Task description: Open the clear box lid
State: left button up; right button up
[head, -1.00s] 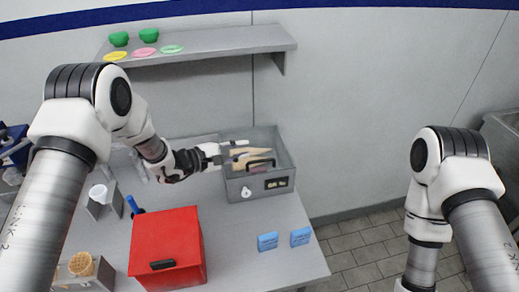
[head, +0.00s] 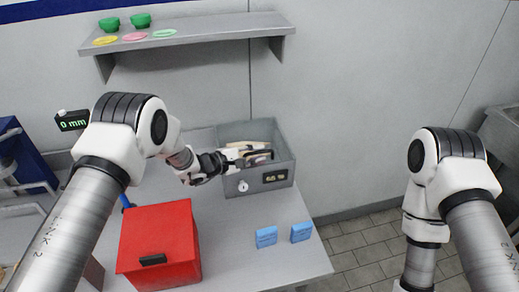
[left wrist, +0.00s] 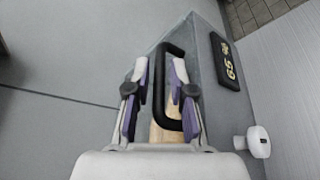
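The clear box (head: 228,182) is a grey bin at the back of the table, with pale contents visible through its top. A black handle (head: 262,153) lies across the top; in the left wrist view the handle (left wrist: 162,90) is a black loop above the box wall. My left gripper (head: 236,160) is at the left part of the handle. In the left wrist view the left gripper (left wrist: 157,88) is open, with its purple-padded fingers on either side of the handle and gaps showing. The lid looks shut, though its clear surface is hard to see. My right gripper is out of view.
A dark label panel (head: 275,177) and a white round knob (head: 243,186) are on the box front. A red box (head: 158,240) stands in front, left. Two blue blocks (head: 266,236) (head: 301,232) sit near the right edge. A shelf (head: 190,38) hangs above.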

pick_arm(q)
jog(key=shift+w+d+f, duration=0.15)
jog(key=shift+w+d, duration=0.25)
jog(key=shift+w+f, duration=0.15)
jog(key=shift+w, duration=0.05)
jog(key=shift+s, duration=0.1)
grip_shut()
jog(key=shift+r, duration=0.2)
